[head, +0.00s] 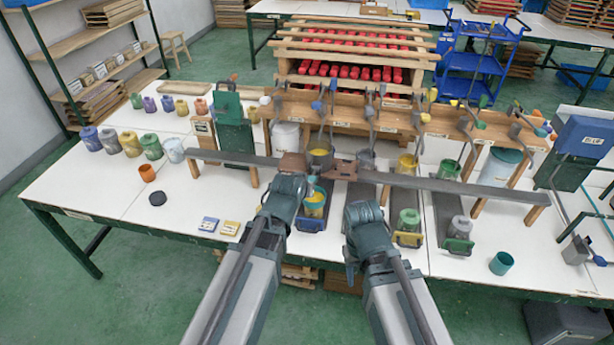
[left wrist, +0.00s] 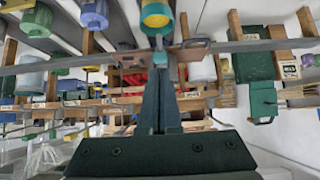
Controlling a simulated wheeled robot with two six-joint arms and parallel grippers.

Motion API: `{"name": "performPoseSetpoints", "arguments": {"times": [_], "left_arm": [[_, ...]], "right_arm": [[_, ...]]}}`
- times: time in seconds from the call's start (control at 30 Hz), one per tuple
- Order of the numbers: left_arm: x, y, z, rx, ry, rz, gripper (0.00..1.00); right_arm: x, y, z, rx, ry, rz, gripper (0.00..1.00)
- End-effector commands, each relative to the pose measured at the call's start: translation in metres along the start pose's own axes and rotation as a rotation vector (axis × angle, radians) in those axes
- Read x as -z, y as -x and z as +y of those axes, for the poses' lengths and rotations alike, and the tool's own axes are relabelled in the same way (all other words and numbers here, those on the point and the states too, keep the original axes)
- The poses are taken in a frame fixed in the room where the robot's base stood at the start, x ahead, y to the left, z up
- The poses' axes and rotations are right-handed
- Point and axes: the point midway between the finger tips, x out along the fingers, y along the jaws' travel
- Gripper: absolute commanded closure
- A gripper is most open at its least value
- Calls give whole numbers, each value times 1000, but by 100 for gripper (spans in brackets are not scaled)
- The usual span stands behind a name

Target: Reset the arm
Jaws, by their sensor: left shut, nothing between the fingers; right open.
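My left gripper (head: 311,184) is at the front middle of the table, just above a yellow-and-teal cup (head: 314,206). In the left wrist view its dark green fingers (left wrist: 161,55) are closed together with nothing between them, and the cup (left wrist: 157,14) shows beyond their tips. My right gripper (head: 362,211) is at the right of the left one, over the front of the table. It is open and appears empty; its fingertips are mostly hidden by its own body.
A long grey bar (head: 455,188) crosses ahead of both grippers. An orange cup (head: 147,173) and a black disc (head: 157,198) lie left. The front left table (head: 100,200) is clear.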

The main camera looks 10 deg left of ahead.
Motion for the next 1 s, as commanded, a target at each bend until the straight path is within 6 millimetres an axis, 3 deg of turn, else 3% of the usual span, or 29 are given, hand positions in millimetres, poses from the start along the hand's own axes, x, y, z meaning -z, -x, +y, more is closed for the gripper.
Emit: {"name": "performPoseSetpoints", "arguments": {"times": [0.1,0.57,0.67,0.77,0.83,1.0], "left_arm": [[-2,11,0,0,0,0,100],[-2,10,0,0,0,0,100],[-10,11,4,-3,-10,-30,100],[-39,16,20,-13,-48,-144,100],[-70,25,34,-21,-91,-268,100],[-141,61,57,-30,-205,-572,100]], "right_arm": [[0,6,1,0,0,0,50],[0,5,0,0,0,0,50],[0,5,0,0,0,0,50],[0,4,0,0,0,0,50],[0,3,0,0,0,0,50],[0,1,0,0,0,0,50]]}}
